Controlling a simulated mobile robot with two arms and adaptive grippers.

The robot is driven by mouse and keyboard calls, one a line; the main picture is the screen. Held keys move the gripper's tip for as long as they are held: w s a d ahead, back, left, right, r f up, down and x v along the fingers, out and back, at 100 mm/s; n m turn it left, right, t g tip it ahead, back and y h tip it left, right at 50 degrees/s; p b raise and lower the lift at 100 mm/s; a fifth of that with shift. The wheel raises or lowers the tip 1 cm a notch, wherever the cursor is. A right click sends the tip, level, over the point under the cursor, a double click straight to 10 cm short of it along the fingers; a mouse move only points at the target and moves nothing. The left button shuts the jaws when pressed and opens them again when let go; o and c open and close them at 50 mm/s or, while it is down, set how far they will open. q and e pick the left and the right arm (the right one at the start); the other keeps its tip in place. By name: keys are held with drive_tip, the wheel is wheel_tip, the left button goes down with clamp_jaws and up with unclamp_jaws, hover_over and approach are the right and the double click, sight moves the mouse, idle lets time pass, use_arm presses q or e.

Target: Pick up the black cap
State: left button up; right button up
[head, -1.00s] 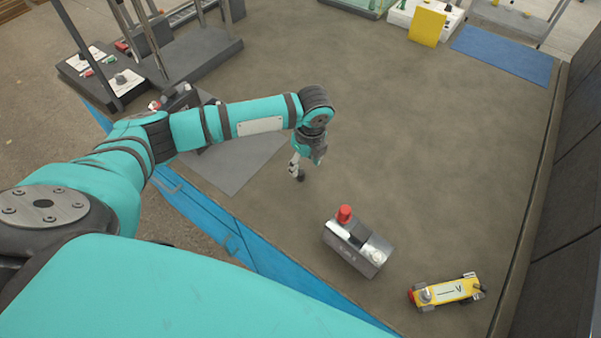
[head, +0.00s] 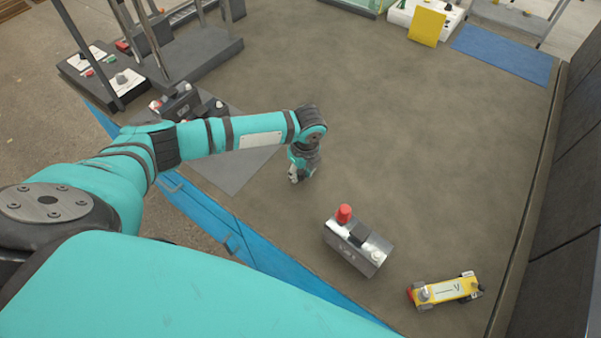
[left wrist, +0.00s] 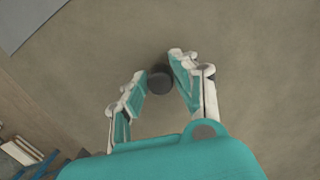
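The black cap (left wrist: 160,80) is a small dark round piece. In the left wrist view it sits between the two fingertips of my left gripper (left wrist: 157,76). The fingers are spread on either side of it; the right finger is very close to it, and contact cannot be told. In the head view my left gripper (head: 294,175) points down at the brown work surface, and the cap cannot be made out there. My right gripper is not in view.
A grey box with a red cap (head: 344,213) stands at lower right. A grey mat (head: 236,175) lies under my left arm. A blue edge strip (head: 255,255) runs along the near side. The surface's middle is clear.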

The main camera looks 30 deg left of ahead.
use_arm(q)
drive_tip(key=shift+c, duration=0.7)
drive_tip(key=shift+r, duration=0.15)
